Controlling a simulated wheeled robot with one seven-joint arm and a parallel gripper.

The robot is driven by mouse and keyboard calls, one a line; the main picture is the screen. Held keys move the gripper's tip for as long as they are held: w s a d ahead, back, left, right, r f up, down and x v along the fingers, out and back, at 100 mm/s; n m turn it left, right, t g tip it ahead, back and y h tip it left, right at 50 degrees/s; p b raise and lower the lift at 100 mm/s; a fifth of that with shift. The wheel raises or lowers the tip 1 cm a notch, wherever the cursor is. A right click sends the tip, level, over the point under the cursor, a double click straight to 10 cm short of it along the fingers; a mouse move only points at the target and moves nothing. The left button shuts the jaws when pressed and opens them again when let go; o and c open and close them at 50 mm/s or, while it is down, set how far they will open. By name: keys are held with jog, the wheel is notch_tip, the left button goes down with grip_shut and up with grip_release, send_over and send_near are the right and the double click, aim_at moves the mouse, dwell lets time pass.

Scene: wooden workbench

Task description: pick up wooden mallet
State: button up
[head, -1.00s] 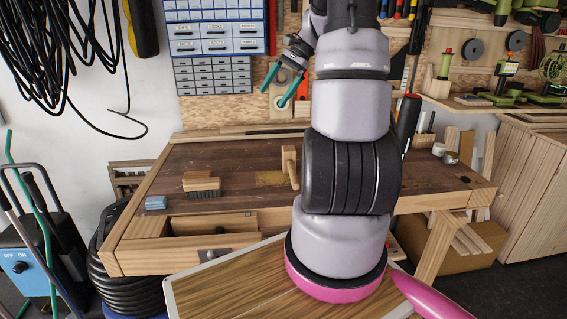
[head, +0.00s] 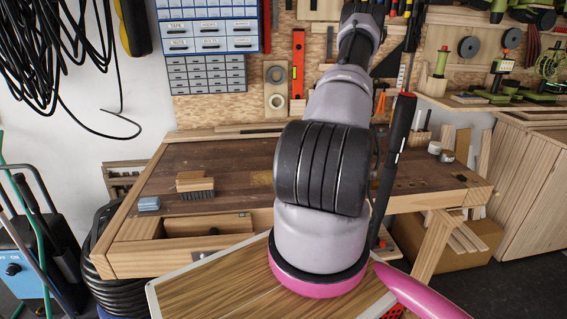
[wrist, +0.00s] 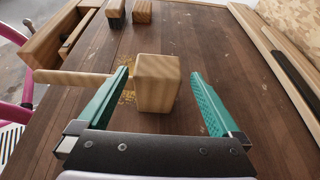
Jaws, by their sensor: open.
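The wooden mallet (wrist: 157,82) lies on the workbench top in the wrist view. Its blocky head is in the middle of the view and its handle (wrist: 75,78) points left. My gripper (wrist: 163,92) is open, with one teal finger on each side of the mallet head. The left finger crosses in front of the handle close to the head; the right finger stands apart from the head. I cannot tell whether the left finger touches. In the head view my arm hides the mallet and the gripper.
Wooden strips (wrist: 285,70) lie along the right in the wrist view. The bench between is mostly clear.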

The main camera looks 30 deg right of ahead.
jog(key=x, duration=0.7)
jog(key=shift+a+f, duration=0.2)
jog(key=shift+f, duration=0.1)
grip_shut()
